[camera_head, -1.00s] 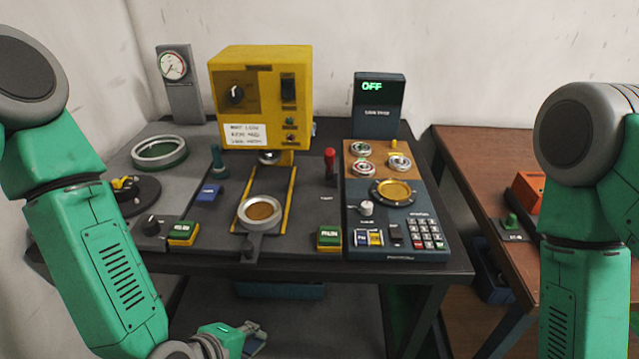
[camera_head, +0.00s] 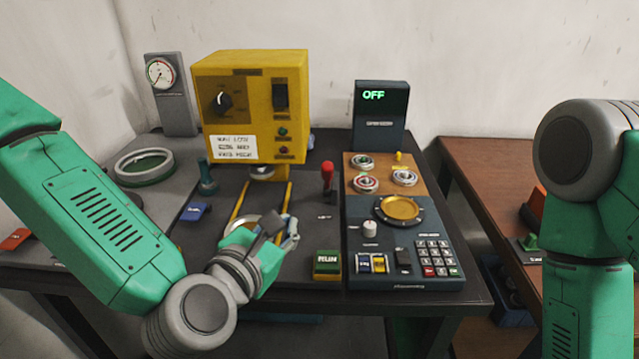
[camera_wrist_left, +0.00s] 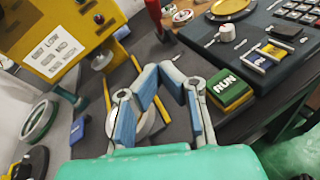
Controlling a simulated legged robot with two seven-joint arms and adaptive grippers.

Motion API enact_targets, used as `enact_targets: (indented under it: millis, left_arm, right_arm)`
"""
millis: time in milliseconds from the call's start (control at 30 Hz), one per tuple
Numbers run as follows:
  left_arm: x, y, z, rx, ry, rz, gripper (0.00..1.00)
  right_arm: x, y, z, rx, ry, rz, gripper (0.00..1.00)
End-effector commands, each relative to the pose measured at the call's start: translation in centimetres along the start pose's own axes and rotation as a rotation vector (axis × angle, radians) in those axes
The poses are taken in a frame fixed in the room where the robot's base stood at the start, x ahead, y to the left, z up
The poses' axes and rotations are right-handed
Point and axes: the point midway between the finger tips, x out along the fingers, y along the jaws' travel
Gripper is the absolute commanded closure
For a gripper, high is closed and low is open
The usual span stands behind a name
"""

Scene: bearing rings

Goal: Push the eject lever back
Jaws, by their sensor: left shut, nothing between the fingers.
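A red-handled lever (camera_head: 327,178) stands upright on the grey bench right of the yellow machine; I take it to be the eject lever, though its label is too small to read. In the left wrist view the red lever (camera_wrist_left: 156,15) shows at the top, ahead of my fingers. My left gripper (camera_head: 286,232) is over the front of the bench, below and left of the lever and apart from it. Its fingers (camera_wrist_left: 162,75) are shut with nothing between them. My left gripper partly hides the round seat (camera_head: 238,226). My right arm shows, but its gripper is out of view.
The yellow machine (camera_head: 250,105) stands behind the seat. A green RUN button (camera_head: 327,263) is right of my left gripper. The dark control panel (camera_head: 390,235) with a gold dish (camera_head: 400,208) lies right of the lever. A teal-handled peg (camera_head: 207,178) stands left.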

Motion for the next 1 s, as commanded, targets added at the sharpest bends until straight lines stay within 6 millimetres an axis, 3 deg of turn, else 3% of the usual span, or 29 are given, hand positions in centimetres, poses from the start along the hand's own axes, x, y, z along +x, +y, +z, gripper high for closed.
enact_targets:
  millis: [167,600,800,1000]
  left_arm:
    - [1.5,0.1,-0.1,0.001,-0.001,0.002,1.00]
    - [10.4,0.1,0.1,0.004,-0.002,0.002,1.00]
    - [12.1,0.1,2.2,0.004,-0.002,0.000,1.00]
    - [12.8,0.1,2.7,0.001,0.001,0.000,1.00]
  right_arm:
    - [0.1,0.0,0.0,0.000,0.000,0.000,0.60]
    - [0.8,0.0,0.0,0.000,0.000,0.000,0.60]
    - [0.6,0.0,0.0,0.000,0.000,0.000,0.60]
    - [0.6,0.0,0.0,0.000,0.000,0.000,0.60]
